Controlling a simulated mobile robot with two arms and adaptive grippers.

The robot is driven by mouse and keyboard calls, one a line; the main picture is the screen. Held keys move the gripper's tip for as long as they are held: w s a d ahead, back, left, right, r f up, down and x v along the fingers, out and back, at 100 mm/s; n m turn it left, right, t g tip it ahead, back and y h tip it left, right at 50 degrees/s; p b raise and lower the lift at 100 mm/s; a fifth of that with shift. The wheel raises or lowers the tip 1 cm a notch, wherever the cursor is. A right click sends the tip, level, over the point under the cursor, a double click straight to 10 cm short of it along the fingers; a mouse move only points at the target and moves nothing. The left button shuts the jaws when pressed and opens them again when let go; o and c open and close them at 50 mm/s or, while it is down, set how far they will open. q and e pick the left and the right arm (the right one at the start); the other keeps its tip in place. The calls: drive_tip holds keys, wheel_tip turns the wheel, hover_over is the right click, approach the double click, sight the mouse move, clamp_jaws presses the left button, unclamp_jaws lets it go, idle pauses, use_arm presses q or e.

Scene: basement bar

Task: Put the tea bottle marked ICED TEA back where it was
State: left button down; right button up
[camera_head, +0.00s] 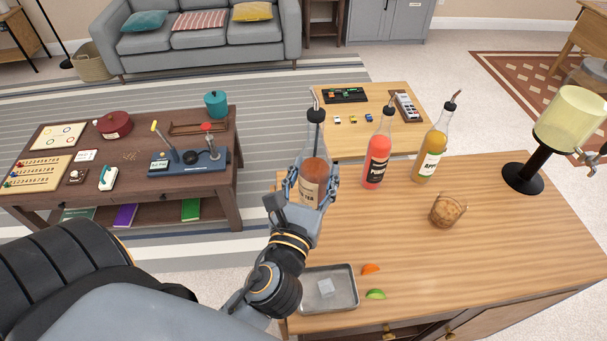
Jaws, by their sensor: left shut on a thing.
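The tea bottle (314,168) has reddish-brown liquid, a black pourer top and a pale label on which only part of the lettering shows. It stands roughly upright at the far left corner of the wooden counter (520,240). My left gripper (311,190) is shut around its lower part from the near side. The fingers and wrist hide its base, so I cannot tell whether it touches the counter. To its right on the counter are a bottle of red-pink liquid (376,155) and a bottle of yellow-orange liquid (430,155). My right gripper is not in view.
The counter's front right is clear.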

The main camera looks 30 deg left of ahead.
use_arm(q)
drive_tip(key=shift+w+a+r+n+y, duration=0.25)
drive_tip(key=shift+w+a+n+y, duration=0.25)
drive_tip(key=shift+a+y, duration=0.15)
drive_tip(key=w+a+f+b, duration=0.2)
drive_tip(key=w+a+f, duration=0.4)
drive_tip(key=w+f, duration=0.6)
drive_tip(key=shift+f+g, duration=0.3)
drive_tip(key=shift+f, duration=0.15)
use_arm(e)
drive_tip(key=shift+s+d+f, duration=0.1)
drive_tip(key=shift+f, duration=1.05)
use_arm(q)
drive_tip(key=shift+w, duration=0.1)
drive_tip(key=shift+f, duration=0.15)
drive_tip(key=shift+c, duration=2.4)
unclamp_jaws()
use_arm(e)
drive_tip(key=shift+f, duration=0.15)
